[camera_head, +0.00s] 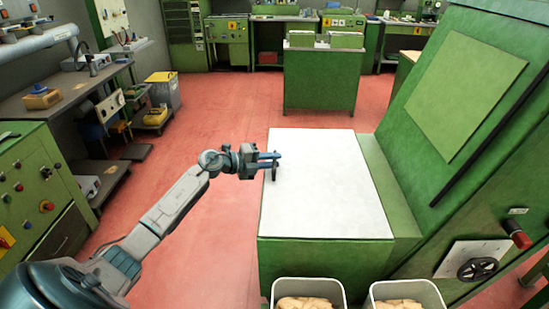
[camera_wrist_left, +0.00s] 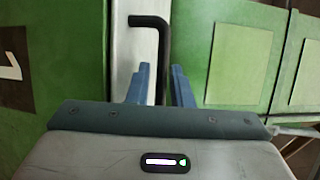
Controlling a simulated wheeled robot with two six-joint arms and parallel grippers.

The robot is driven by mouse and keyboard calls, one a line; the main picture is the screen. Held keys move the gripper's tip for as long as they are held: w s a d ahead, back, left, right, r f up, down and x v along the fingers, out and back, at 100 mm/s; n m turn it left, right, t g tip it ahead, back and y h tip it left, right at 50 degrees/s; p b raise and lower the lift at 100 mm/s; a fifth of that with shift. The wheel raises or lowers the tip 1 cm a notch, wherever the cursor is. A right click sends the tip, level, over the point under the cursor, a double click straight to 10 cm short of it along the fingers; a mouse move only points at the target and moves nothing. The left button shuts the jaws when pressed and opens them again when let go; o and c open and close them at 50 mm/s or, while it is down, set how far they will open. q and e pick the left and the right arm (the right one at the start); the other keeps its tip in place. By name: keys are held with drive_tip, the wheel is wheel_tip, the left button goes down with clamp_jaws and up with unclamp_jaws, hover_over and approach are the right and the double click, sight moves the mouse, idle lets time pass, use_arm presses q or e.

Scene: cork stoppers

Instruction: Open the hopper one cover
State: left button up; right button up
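A flat white cover (camera_head: 325,185) lies closed on top of a green hopper (camera_head: 315,260) in the head view. A black handle (camera_head: 275,172) stands at its left edge; the bent black bar of the handle also shows in the left wrist view (camera_wrist_left: 164,50). My left gripper (camera_head: 270,161) is at this handle. In the left wrist view, its two blue fingers (camera_wrist_left: 163,85) are apart, one on each side of the bar, with gaps visible. A label with "1" (camera_wrist_left: 10,62) is on a green surface at the left. My right gripper is not in view.
Two bins of corks (camera_head: 308,287) (camera_head: 408,290) stand at the front. A control cabinet (camera_head: 40,200) is at the left. Red floor (camera_head: 215,110) is free behind the arm.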

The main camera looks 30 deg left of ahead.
use_arm(q)
drive_tip(key=shift+w+d, duration=0.35)
drive_tip(key=shift+w, duration=0.05)
clamp_jaws()
